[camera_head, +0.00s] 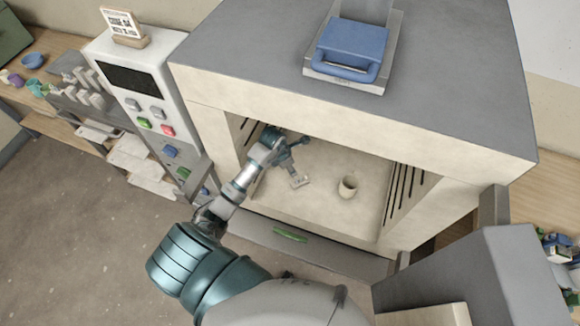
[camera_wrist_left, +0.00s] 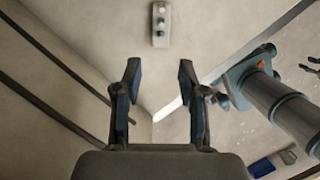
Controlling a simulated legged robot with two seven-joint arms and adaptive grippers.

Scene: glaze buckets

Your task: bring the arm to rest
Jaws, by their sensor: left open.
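My left arm reaches from the bottom left into the open kiln (camera_head: 320,215). My left gripper (camera_head: 298,143) is inside the kiln, near its left wall and above its floor. In the wrist view the left gripper (camera_wrist_left: 159,75) has its two fingers apart with nothing between them.
Slotted side walls and the front frame bound the opening. A control panel (camera_head: 142,85) stands left, a blue-handled part (camera_head: 350,48) sits on top, and a grey door (camera_head: 465,275) is at lower right.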

